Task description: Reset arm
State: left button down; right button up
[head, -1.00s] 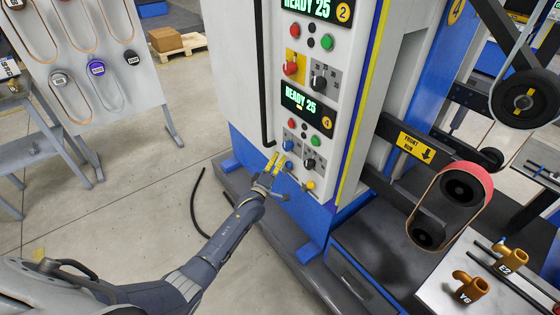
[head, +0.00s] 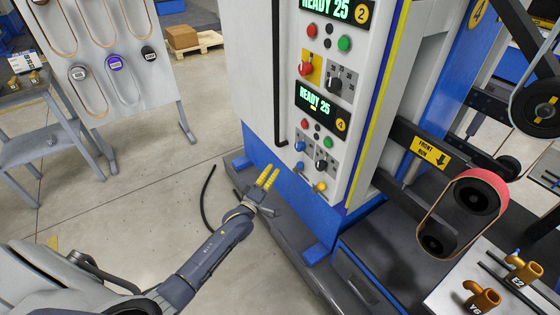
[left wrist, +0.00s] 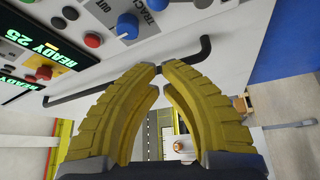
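My left gripper (head: 268,178) has yellow ribbed fingers and is in front of the blue base of the machine, below and left of the lower control panel (head: 317,145). It is apart from the panel's knobs. In the left wrist view, the fingertips (left wrist: 160,76) nearly meet, with nothing held between them. My right gripper is not in view.
A black vertical handle (head: 278,90) runs along the machine's left face; a black bar (left wrist: 110,88) crosses behind the fingers in the wrist view. A belt (head: 470,200) on rollers stands at right. A belt rack (head: 115,60) stands at left. Floor between is mostly clear.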

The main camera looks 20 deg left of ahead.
pick_arm(q)
jog(key=shift+s, duration=0.2)
jog(key=s+a+f+m+g+y, duration=0.1)
jog(key=s+f+m+g, duration=0.2)
jog(key=f, duration=0.7)
jog(key=s+a+f+m+g, duration=0.1)
jog(key=f+m+g, duration=0.1)
jog(key=f+m, duration=0.6)
jog(key=s+f+m+g+y, duration=0.1)
jog(key=s+f+g, duration=0.1)
jog(key=s+f, duration=0.65)
jog(key=s+f+m+g, duration=0.1)
jog(key=s+f+g, duration=0.3)
jog(key=f, duration=0.7)
jog(key=s+d+f+m+g, duration=0.1)
jog(key=s+f+m+g, duration=0.1)
jog(key=s+f, duration=0.75)
jog(key=s+d+f+m+g, duration=0.15)
jog(key=s+f, duration=0.25)
jog(key=s, duration=1)
jog(key=s+d+f+g, duration=0.1)
jog(key=s+f+g, duration=0.1)
jog(key=s, duration=0.8)
jog(key=s+d+f+g, duration=0.2)
jog(key=s, duration=0.9)
jog(key=shift+s, duration=0.3)
